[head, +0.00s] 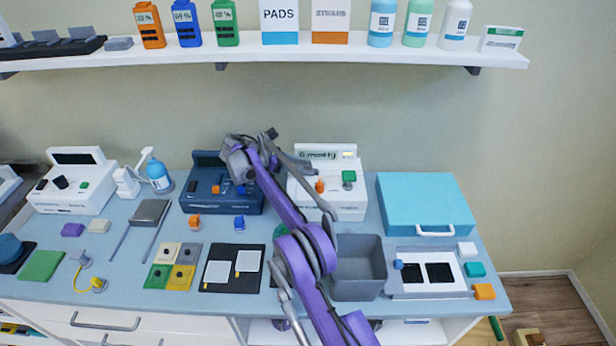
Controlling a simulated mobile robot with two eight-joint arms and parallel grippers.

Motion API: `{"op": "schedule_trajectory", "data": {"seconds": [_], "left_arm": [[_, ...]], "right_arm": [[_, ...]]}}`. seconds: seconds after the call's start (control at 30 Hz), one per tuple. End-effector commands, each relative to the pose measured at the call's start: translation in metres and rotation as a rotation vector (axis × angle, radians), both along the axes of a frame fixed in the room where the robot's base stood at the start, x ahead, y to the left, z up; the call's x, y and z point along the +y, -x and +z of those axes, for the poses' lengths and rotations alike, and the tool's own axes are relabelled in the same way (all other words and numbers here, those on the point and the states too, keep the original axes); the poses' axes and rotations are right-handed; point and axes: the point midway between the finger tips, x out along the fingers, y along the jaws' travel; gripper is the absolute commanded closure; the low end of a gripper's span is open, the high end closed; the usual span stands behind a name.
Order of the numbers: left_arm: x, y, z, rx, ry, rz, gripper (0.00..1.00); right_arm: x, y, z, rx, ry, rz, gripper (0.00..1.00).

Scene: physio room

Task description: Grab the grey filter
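I cannot tell for sure which thing is the grey filter. A small grey block (118,43) lies on the wall shelf beside a black rack with grey plates. A flat grey square piece (150,212) with two thin rods lies on the table at the left. My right gripper (267,136) is at the end of the purple arm, above the back of the table, in front of the wall and near the dark blue device (208,190). Its fingers are small and partly overlapped by its own links, so its opening is unclear. I see nothing clearly held. My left gripper is not in view.
The shelf (400,52) holds bottles, boxes and coloured cartridges. A white device (350,172), a grey bin (358,254) and a teal case (424,192) stand right of the arm. Another white device (72,192) stands at the left. The wall between shelf and table is clear.

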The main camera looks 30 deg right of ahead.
Motion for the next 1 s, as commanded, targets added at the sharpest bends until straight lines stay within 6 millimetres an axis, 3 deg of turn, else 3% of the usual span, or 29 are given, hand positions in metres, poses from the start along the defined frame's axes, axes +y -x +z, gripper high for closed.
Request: {"op": "schedule_trajectory", "data": {"seconds": [0.03,0.23,0.67,0.77,1.0], "left_arm": [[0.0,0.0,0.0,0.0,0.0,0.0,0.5],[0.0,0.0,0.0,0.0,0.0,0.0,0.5],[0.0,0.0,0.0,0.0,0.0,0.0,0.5],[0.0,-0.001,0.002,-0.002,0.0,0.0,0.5],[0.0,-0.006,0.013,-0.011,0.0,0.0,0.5]], "right_arm": [[0.0,0.0,0.0,0.0,0.0,0.0,0.63],[0.0,0.0,0.0,0.0,0.0,0.0,0.99],[0.0,0.0,0.002,0.0,0.0,-0.001,1.0],[0.0,0.0,0.012,0.0,0.0,0.0,1.0],[0.0,-0.001,0.061,-0.001,0.0,0.0,1.0]]}}
